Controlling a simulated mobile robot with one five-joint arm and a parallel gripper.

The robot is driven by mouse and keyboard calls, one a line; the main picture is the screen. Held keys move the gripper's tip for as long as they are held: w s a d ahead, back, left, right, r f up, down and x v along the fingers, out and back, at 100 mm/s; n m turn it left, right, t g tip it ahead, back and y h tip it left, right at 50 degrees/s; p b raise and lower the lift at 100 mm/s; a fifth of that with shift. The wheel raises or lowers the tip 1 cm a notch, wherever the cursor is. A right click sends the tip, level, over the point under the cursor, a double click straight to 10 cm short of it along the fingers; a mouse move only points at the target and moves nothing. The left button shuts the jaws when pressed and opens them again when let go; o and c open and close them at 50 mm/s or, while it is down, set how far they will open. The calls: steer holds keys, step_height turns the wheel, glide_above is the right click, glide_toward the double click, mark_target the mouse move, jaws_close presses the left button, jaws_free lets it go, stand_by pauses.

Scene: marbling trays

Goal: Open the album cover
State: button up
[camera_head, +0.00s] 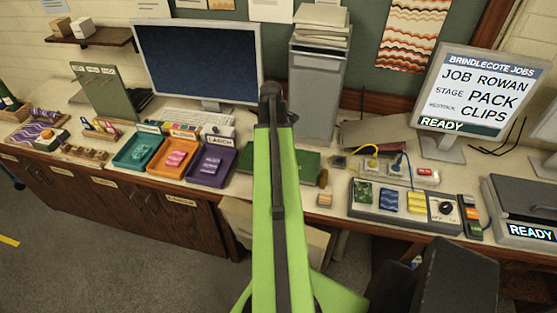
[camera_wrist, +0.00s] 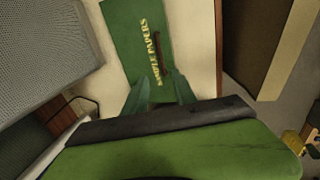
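The green album, with "SAMPLE PAPERS" in yellow letters on its cover (camera_wrist: 125,28), lies on the counter in the wrist view. Its cover looks shut, and a dark brown strip runs beside the lettering. In the head view the album (camera_head: 309,163) is partly hidden behind my green arm. My gripper (camera_wrist: 160,90) shows in the wrist view as two dark green fingers with a gap between them, above the near part of the album. Nothing shows between the fingers. I cannot tell whether they touch the cover. In the head view my arm hides the gripper.
Teal, orange and purple trays (camera_head: 209,178) stand left of my arm, before a monitor (camera_head: 197,60). A grey paper tower (camera_head: 316,95) stands behind. A control panel (camera_head: 393,222) with colored pads and a job screen (camera_head: 484,85) are to the right.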

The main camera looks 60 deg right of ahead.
steer(key=d+f+b, duration=0.1)
steer(key=f+b, duration=0.4)
steer(key=d+f+b, duration=0.1)
steer(key=f+b, duration=0.4)
steer(key=f, duration=0.1)
steer(key=w+d+f+b, duration=0.1)
steer(key=f+b, duration=0.4)
steer(key=shift+f+b, duration=0.25)
steer(key=shift+b, duration=0.1)
steer(key=shift+r, duration=0.1)
jaws_close()
